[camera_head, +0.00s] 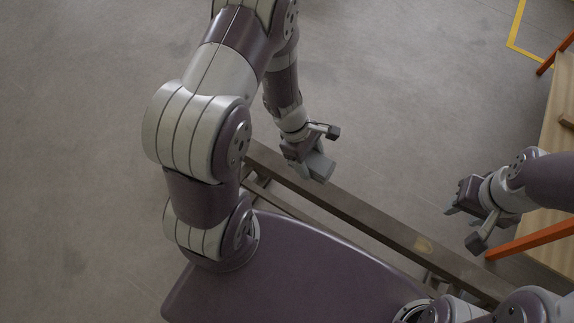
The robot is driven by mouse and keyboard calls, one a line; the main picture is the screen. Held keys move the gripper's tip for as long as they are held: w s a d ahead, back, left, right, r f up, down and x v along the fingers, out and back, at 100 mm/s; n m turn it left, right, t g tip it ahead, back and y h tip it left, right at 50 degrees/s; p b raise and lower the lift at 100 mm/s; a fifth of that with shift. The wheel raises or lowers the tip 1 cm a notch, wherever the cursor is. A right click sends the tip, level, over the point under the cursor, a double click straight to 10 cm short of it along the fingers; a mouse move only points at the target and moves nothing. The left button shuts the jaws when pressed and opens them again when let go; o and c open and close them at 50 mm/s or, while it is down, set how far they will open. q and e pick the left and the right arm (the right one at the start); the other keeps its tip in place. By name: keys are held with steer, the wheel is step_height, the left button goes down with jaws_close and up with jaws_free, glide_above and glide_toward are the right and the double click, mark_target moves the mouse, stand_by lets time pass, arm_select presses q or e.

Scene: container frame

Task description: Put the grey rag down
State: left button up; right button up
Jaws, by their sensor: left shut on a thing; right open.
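My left gripper (322,152) is in the upper middle of the head view, pointing down to the right. It is shut on the grey rag (320,168), which shows as a small plain grey patch at the fingers. The rag is seen near the upper part of the metal beam; I cannot tell whether it touches the beam or hangs above it. My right gripper (462,228) is at the right, with its fingers apart and nothing between them.
A long brown metal beam (375,217) of the container frame runs diagonally from the middle to the lower right. A wooden table (556,120) with orange legs (528,239) stands at the right edge. Grey floor (410,90) between them is clear, with a yellow line (514,28) beyond.

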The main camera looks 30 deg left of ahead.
arm_select(q)
glide_above(292, 172)
steer(key=a, duration=0.2)
steer(key=f, duration=0.4)
steer(key=shift+w+d, duration=0.15)
steer(key=shift+d, duration=0.05)
step_height(292, 172, down, 4)
steer(key=shift+b, duration=0.45)
steer(key=shift+f, duration=0.15)
steer(key=o, duration=0.9)
steer(key=shift+o, duration=0.2)
